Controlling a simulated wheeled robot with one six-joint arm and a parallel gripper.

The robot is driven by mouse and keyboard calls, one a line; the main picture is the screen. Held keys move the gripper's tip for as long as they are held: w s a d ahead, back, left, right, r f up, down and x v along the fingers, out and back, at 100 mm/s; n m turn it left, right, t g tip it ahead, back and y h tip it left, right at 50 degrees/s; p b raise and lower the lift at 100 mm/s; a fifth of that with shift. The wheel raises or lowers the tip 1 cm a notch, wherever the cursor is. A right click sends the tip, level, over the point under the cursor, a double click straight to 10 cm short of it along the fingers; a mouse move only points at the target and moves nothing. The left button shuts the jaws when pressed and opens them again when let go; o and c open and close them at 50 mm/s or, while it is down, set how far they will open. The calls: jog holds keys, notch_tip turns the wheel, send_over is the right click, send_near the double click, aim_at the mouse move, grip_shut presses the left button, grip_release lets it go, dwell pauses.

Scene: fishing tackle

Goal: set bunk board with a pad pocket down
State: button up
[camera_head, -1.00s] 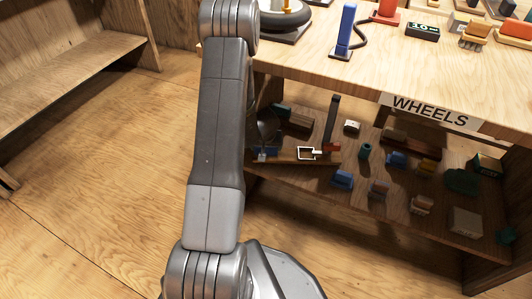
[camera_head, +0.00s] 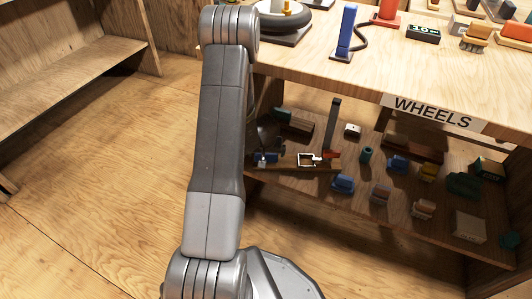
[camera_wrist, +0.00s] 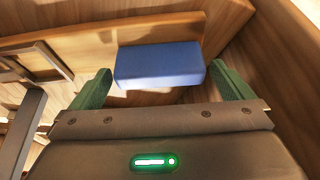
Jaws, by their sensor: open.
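A long brown wooden board (camera_head: 318,169), which looks like the bunk board, lies on the lower shelf in the head view. A white square outline (camera_head: 308,160) shows at its middle, and a blue piece (camera_head: 265,157) is at its left end, partly behind my arm. In the wrist view, a blue block (camera_wrist: 160,65) sits between my gripper's green fingers, in front of a wooden strip. My gripper (camera_wrist: 163,87) is open, with a finger at each side of the block. In the head view my arm hides most of the gripper.
The lower shelf (camera_head: 300,193) holds several small blocks to the right. A dark upright post (camera_head: 332,122) stands just behind the board. The tabletop (camera_head: 330,80) with the WHEELS sign (camera_head: 432,111) overhangs the shelf. The wooden floor (camera_head: 100,210) at left is clear.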

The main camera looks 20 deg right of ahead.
jog(key=p+v, duration=0.6)
jog(key=v, duration=0.6)
jog(key=shift+f, duration=0.1)
jog(key=b+x, duration=0.6)
jog(key=x, duration=0.5)
jog(key=shift+f+b, duration=0.35)
jog(key=shift+w+d+f, duration=0.15)
jog(key=shift+w+f, duration=0.05)
jog(key=shift+w, duration=0.05)
notch_tip(320, 180, up, 3)
jog(key=p, duration=0.2)
jog(key=shift+p, duration=0.35)
jog(key=shift+f, duration=0.15)
